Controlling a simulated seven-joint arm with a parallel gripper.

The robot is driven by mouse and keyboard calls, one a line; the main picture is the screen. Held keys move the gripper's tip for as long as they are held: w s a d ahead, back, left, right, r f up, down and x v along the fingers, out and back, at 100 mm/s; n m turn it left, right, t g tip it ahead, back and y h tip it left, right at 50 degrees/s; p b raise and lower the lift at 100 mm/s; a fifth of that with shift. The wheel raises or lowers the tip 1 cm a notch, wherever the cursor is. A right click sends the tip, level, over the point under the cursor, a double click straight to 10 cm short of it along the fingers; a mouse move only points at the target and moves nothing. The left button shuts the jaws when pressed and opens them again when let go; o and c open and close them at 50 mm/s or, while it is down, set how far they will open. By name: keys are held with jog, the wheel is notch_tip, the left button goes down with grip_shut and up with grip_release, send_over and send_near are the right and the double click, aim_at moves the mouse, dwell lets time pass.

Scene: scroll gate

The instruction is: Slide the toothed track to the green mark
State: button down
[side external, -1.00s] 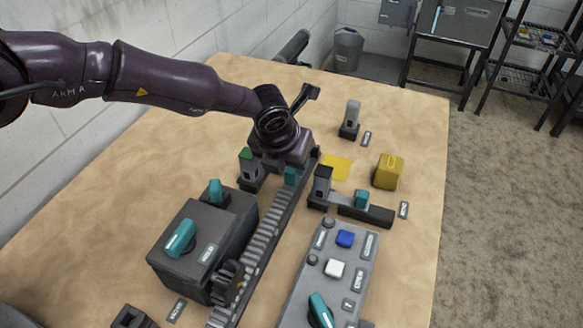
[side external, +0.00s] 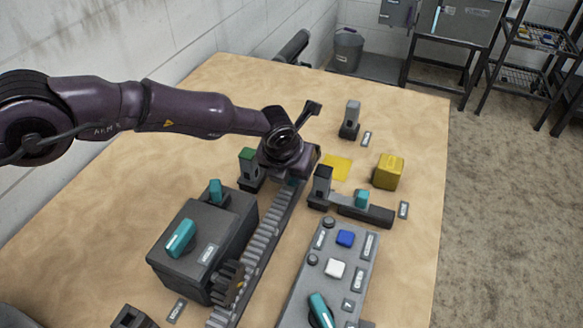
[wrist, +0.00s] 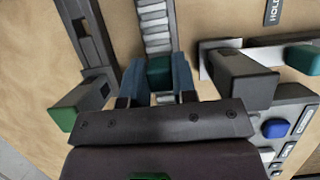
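The grey toothed track (side external: 262,242) runs up the middle of the table in the side view, and past the gear of a dark box. It also shows in the wrist view (wrist: 154,25). A teal block (wrist: 160,72) stands on the track. My gripper (wrist: 160,80) is lowered over it, one finger on each side. The fingers look close against the block, but I cannot tell whether they press on it. In the side view my gripper (side external: 293,178) hides most of the block. A post with a green top (side external: 248,156) stands left of the track; it also shows in the wrist view (wrist: 62,117).
A dark post (side external: 321,184) stands close to the track's right, beside a slider with a teal knob (side external: 362,198). A dark box with teal handles (side external: 205,240) is at left front, a button panel (side external: 325,290) at right front. A yellow block (side external: 388,171) sits beyond.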

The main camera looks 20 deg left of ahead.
aim_at(286, 191)
jog(key=shift+s, duration=1.5)
jog(key=c, duration=0.9)
grip_release()
jog(key=v, duration=1.3)
